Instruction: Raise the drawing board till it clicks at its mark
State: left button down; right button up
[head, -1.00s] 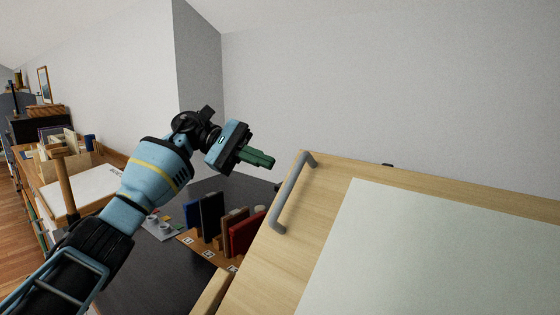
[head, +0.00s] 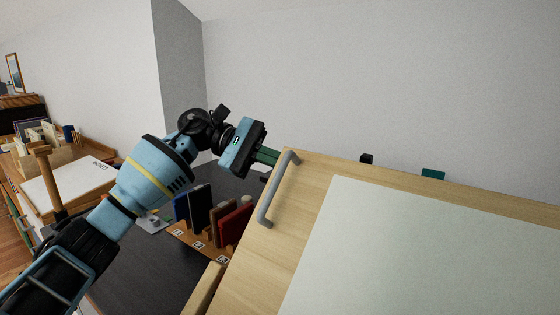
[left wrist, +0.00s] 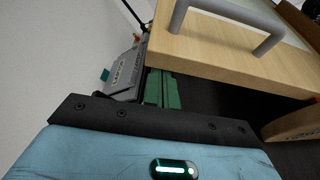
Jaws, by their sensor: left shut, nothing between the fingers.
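The drawing board (head: 262,250) is pale wood and tilted, with a large white sheet (head: 400,250) on it. A grey bar handle (head: 270,190) is fixed near its left edge. My left gripper (head: 268,156) is shut and empty at the board's upper left corner, and its green fingertips are partly hidden there. In the left wrist view, the shut green fingers (left wrist: 162,88) reach to the board's edge (left wrist: 215,60), with the handle (left wrist: 265,40) above it. I cannot tell whether they touch the board. The click mark is not identifiable. My right gripper is not in view.
A rack of upright books (head: 222,220) stands on the dark desk (head: 150,275) left of the board. A black item (head: 366,159) and a teal item (head: 433,174) show behind the board's top edge. A wooden desk (head: 30,205) stands further left.

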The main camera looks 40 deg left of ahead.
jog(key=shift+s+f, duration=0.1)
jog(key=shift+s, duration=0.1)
